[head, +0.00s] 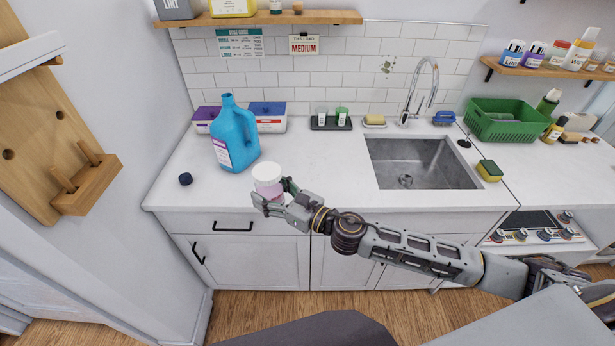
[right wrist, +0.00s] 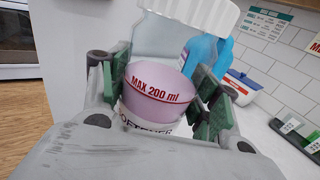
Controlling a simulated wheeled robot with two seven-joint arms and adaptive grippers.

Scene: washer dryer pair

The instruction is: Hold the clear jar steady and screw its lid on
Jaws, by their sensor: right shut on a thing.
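The clear jar (head: 269,188) is upright at the counter's front edge, with a pinkish lower part. Its white lid (head: 266,172) sits on top; I cannot tell how tightly it is seated. My right gripper (head: 270,198) is shut on the jar. In the right wrist view, the fingers (right wrist: 165,95) hold the jar's sides around a pink band reading "MAX 200 ml" (right wrist: 155,88). The ridged lid shows there too (right wrist: 208,12), above the clear jar wall (right wrist: 160,45). Whether the jar touches the counter is unclear. My left gripper is not in view.
A blue jug (head: 233,135) stands uncapped behind the jar, and a small dark cap (head: 185,179) lies to the left. The white counter (head: 325,175) is clear between the jar and the sink (head: 422,163). A green basket (head: 505,120) stands at the right.

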